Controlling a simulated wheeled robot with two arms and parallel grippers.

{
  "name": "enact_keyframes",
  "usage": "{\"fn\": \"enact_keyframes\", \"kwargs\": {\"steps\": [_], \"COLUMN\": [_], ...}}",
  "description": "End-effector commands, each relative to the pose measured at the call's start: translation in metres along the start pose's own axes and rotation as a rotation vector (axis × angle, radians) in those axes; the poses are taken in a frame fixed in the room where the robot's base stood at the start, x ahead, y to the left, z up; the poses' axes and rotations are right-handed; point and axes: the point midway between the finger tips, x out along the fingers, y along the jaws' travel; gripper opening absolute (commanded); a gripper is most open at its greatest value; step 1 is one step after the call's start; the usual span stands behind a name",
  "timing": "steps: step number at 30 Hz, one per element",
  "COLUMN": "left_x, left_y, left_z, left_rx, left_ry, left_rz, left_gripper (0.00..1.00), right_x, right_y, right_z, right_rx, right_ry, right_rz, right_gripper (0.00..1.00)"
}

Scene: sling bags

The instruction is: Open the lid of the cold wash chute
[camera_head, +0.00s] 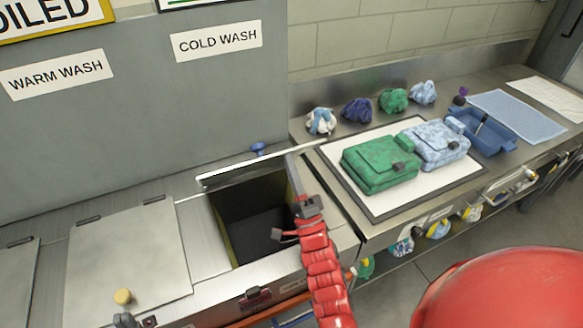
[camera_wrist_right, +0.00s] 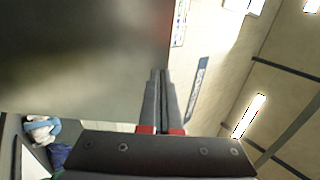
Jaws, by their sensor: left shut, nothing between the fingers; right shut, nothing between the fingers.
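The cold wash chute is the dark square opening (camera_head: 232,222) below the COLD WASH label (camera_head: 216,41). Its metal lid (camera_head: 235,177) stands raised, seen nearly edge-on, with a blue knob (camera_head: 257,148) showing behind its upper edge. My right gripper (camera_head: 293,175), on the red arm, is at the right side of the opening, close to the lid; contact is unclear. In the right wrist view its fingers (camera_wrist_right: 163,100) are shut and empty beside a large grey surface. My left gripper (camera_head: 125,320) shows only partly at the bottom edge, near the closed lid with the yellow knob.
The closed warm wash lid (camera_head: 130,255) has a yellow knob (camera_head: 122,296). On the right counter, a green bag (camera_head: 380,163) and a pale blue bag (camera_head: 434,143) lie on a white mat. Several crumpled cloths (camera_head: 357,110) and a blue tray (camera_head: 484,130) are behind and beside them.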

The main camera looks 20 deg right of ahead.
Motion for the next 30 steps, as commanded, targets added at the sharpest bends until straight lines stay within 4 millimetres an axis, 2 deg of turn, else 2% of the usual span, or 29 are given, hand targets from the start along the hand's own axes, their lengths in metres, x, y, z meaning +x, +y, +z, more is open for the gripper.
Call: {"fn": "enact_keyframes", "kwargs": {"steps": [8,11,17,20,27,30], "left_x": [0.013,0.027,0.062,0.070,0.087,0.096], "left_y": [-0.001,-0.001,-0.003,-0.004,-0.004,-0.005], "left_z": [-0.002,-0.004,-0.011,-0.012,-0.015,-0.016], "left_rx": [0.000,0.000,0.000,0.000,0.000,0.000], "left_ry": [0.000,0.000,0.000,0.000,0.000,0.000], "left_rz": [0.000,0.000,0.000,0.000,0.000,0.000], "left_gripper": [0.00,0.00,0.00,0.00,0.00,0.00], "right_x": [0.012,0.027,0.072,0.090,0.128,0.143], "right_y": [-0.005,-0.009,-0.012,-0.006,0.005,0.006], "right_z": [0.001,0.001,0.002,0.002,0.000,0.002], "right_rx": [-0.001,-0.001,-0.001,-0.003,0.000,-0.003], "right_ry": [-0.002,-0.004,-0.006,-0.005,0.000,-0.005], "right_rz": [0.026,0.060,0.185,0.252,0.249,0.342], "right_gripper": [0.00,0.00,0.00,0.00,0.00,0.00]}}
